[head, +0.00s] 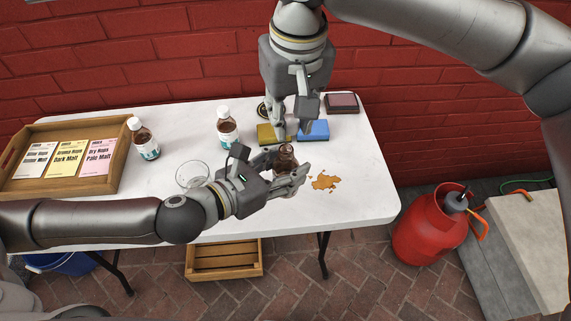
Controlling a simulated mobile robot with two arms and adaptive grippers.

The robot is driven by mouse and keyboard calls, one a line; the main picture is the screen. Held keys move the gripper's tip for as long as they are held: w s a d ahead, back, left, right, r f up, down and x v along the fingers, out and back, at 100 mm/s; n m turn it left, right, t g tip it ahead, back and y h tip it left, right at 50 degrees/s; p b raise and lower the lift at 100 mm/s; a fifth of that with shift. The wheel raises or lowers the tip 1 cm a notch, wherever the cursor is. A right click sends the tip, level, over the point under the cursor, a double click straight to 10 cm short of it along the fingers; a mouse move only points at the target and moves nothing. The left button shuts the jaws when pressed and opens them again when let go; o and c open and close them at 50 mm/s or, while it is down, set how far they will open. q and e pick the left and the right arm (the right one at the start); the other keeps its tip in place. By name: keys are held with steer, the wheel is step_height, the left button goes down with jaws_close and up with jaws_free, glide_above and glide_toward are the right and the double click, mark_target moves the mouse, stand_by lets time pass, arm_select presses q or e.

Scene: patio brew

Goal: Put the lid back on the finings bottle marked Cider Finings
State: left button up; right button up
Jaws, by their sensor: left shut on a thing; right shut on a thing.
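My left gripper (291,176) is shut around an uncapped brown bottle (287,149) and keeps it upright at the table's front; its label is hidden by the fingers. My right gripper (291,130) points down just above and behind the bottle. It is shut on a small pale thing (292,124), apparently the white lid, mostly hidden between the fingers. Two other brown bottles with white lids stand to the left, one near the tray (145,139) and one near the middle (227,126). Their label text is too small to read.
A wooden tray (112,185) with packets is at left.

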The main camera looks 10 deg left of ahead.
mark_target(286, 171)
steer(key=shift+a+r, duration=0.2)
steer(key=shift+a, duration=0.05)
steer(key=shift+f, duration=0.1)
steer(key=shift+f, duration=1.9)
steer(key=shift+f, duration=0.1)
steer(key=shift+f, duration=0.75)
steer(key=shift+f, duration=0.6)
